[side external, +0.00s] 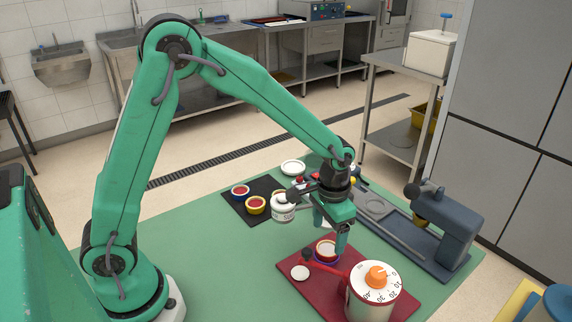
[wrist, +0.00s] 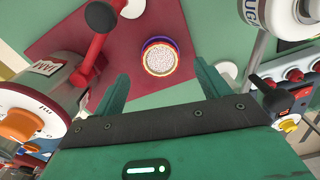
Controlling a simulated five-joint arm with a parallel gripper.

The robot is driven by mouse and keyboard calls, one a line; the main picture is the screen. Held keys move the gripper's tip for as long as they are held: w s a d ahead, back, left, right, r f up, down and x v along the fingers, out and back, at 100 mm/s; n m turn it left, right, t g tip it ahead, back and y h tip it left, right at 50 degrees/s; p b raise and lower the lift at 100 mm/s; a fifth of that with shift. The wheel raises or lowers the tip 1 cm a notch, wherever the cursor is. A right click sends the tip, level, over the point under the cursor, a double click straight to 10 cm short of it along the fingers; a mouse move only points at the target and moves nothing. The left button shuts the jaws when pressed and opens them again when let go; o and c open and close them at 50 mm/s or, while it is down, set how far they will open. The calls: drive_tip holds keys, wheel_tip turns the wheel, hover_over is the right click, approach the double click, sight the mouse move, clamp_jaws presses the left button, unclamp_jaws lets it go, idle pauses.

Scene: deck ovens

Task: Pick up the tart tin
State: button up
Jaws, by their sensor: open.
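A small round tin (side external: 326,250) with a purple-blue rim stands on the dark red mat, just under my gripper; it looks like the tart tin. In the wrist view this tin (wrist: 160,57) shows an orange ring and a pale speckled top, lying ahead of and between the two fingers. My gripper (side external: 331,232) is open and empty, pointing down above the tin's edge. The gripper's fingers also frame the tin in the wrist view (wrist: 160,84), without visible contact. A finger hides part of the tin in the side view.
A sugar jar (side external: 283,207) and other tins (side external: 256,205) stand behind. A blue-grey machine (side external: 447,228) is right.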

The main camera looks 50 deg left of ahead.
sight(326, 254)
drive_tip(key=shift+f, duration=2.3)
drive_tip(key=shift+c, duration=0.4)
drive_tip(key=c, duration=1.1)
drive_tip(key=shift+o, duration=0.2)
drive_tip(key=shift+r, duration=0.15)
drive_tip(key=shift+r, duration=0.8)
wheel_tip(326, 254, up, 3)
drive_tip(key=shift+w+f, duration=0.1)
drive_tip(key=shift+f, duration=0.1)
drive_tip(key=s+d+r, duration=0.6)
drive_tip(key=s+d, duration=0.2)
drive_tip(key=shift+s+d+r, duration=0.15)
drive_tip(key=shift+s+r, duration=0.05)
drive_tip(key=shift+r, duration=0.1)
